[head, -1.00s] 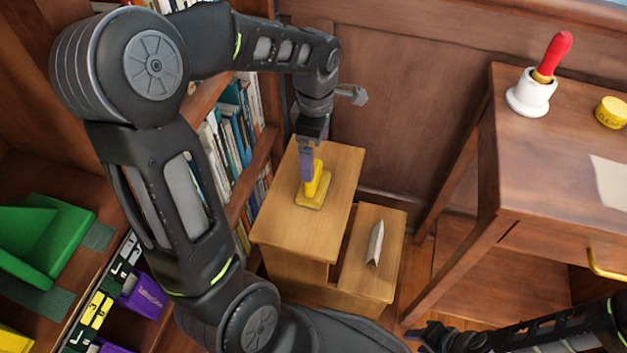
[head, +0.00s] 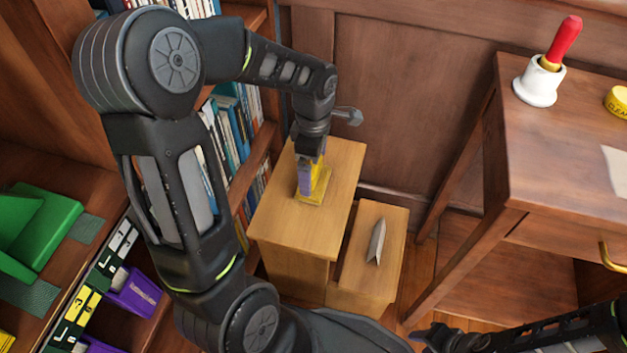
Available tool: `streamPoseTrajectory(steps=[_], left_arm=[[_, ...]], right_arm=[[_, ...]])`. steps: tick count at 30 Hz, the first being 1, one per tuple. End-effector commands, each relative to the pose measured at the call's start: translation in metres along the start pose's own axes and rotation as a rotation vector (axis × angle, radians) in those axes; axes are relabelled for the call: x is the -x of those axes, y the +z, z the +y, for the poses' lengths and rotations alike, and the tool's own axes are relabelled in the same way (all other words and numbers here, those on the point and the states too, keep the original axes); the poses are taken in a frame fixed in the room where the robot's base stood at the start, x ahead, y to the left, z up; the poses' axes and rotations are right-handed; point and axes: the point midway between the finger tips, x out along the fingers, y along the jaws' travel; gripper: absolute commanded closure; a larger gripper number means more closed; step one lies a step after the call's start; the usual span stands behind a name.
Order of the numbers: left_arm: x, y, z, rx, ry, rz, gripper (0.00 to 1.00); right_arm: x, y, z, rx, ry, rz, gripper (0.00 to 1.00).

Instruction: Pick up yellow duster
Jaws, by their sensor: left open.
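The yellow duster (head: 318,190) stands on the upper top of a light wooden step stool (head: 283,226). It has a flat yellow base and an upright yellow part. My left gripper (head: 306,178) points down at the duster from above, its purple-grey fingers over the duster's left side and hiding part of it. It is open, and I cannot tell whether the fingers touch the duster. My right gripper (head: 436,338) is low at the bottom edge, far from the duster, dark and partly cut off; its jaws are not clear.
A grey wedge-shaped object (head: 376,241) lies on the stool's lower step. A wooden desk (head: 560,185) on the right holds a red-handled bell (head: 545,75) and a yellow tin (head: 619,102). Bookshelves with books (head: 236,125) stand close on the left. A green object (head: 38,228) sits on a shelf.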

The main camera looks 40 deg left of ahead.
Motion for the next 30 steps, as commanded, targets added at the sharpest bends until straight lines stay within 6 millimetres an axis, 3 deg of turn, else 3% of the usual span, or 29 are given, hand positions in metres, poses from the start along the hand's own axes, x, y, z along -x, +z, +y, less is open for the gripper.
streamPoseTrajectory(steps=[18,30], left_arm=[[-0.0013,0.0,0.0003,0.0,0.001,0.0,0.0],[-0.0013,0.0,0.0003,0.0,0.001,0.0,0.32]], right_arm=[[0.0,-0.0003,0.0001,0.0,0.0,0.001,0.64],[-0.0001,-0.0002,0.0001,0.0,0.0,0.001,0.64]])
